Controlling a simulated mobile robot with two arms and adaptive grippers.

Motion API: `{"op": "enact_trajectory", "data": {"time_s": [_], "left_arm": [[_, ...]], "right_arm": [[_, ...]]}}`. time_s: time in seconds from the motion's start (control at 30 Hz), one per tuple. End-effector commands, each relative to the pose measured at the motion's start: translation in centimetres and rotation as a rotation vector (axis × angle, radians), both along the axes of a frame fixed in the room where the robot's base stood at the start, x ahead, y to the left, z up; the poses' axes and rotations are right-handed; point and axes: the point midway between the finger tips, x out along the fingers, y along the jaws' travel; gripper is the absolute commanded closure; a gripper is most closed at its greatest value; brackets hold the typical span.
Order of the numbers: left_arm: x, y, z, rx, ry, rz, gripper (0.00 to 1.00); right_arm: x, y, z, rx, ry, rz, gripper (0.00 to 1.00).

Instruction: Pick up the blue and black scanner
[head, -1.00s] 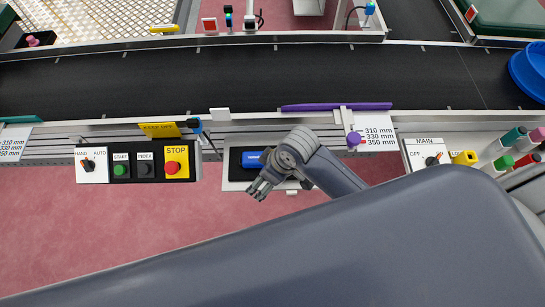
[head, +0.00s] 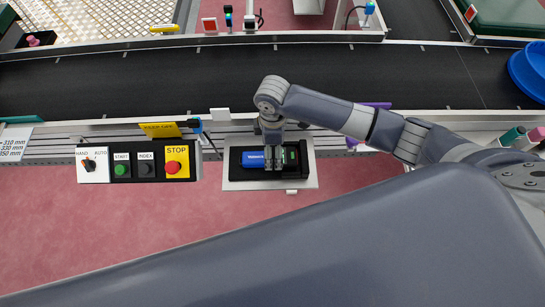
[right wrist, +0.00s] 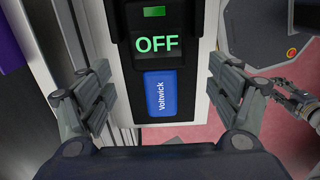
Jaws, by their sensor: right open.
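The blue and black scanner lies flat on a small shelf (head: 305,180) in front of the conveyor; its blue part (head: 255,159) shows left of my right gripper (head: 274,160). In the right wrist view its black body shows a green OFF display (right wrist: 156,44) and a blue Voltwick label (right wrist: 161,94). My right gripper points down over the scanner, its open fingers (right wrist: 160,100) apart on either side of it. I see nothing held, and cannot tell how high the fingertips are. A grey arm end (right wrist: 285,92), probably my left gripper, shows small at the right wrist view's edge.
A button panel (head: 134,178) with a red STOP knob (head: 173,167) stands left of the shelf. The dark conveyor belt (head: 170,80) runs behind, with a rail between. A purple bar (head: 377,105) is partly hidden behind my right arm. Open floor lies in front.

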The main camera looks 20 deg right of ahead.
Motion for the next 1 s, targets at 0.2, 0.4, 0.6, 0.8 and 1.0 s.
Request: {"op": "enact_trajectory", "data": {"time_s": [0.2, 0.4, 0.6, 0.8, 1.0], "left_arm": [[0.0, 0.0, 0.3, 0.0, 0.0, 0.0, 0.6], [0.0, 0.0, 0.6, 0.0, 0.0, 0.0, 0.6], [0.0, 0.0, 0.6, 0.001, 0.0, 0.001, 0.6], [0.0, 0.1, 0.6, 0.001, 0.0, 0.002, 0.6], [0.0, 0.1, 0.6, 0.001, 0.0, 0.003, 0.6]], "right_arm": [[0.0, 0.0, -1.8, -0.002, 0.001, -0.001, 0.17], [0.1, 0.0, -4.7, -0.001, 0.0, -0.001, 0.17], [0.1, 0.0, -5.8, -0.001, -0.002, 0.001, 0.17], [0.2, 0.0, -5.8, 0.0, -0.002, 0.0, 0.26], [0.2, 0.0, -5.8, -0.001, -0.002, 0.0, 0.71]]}}
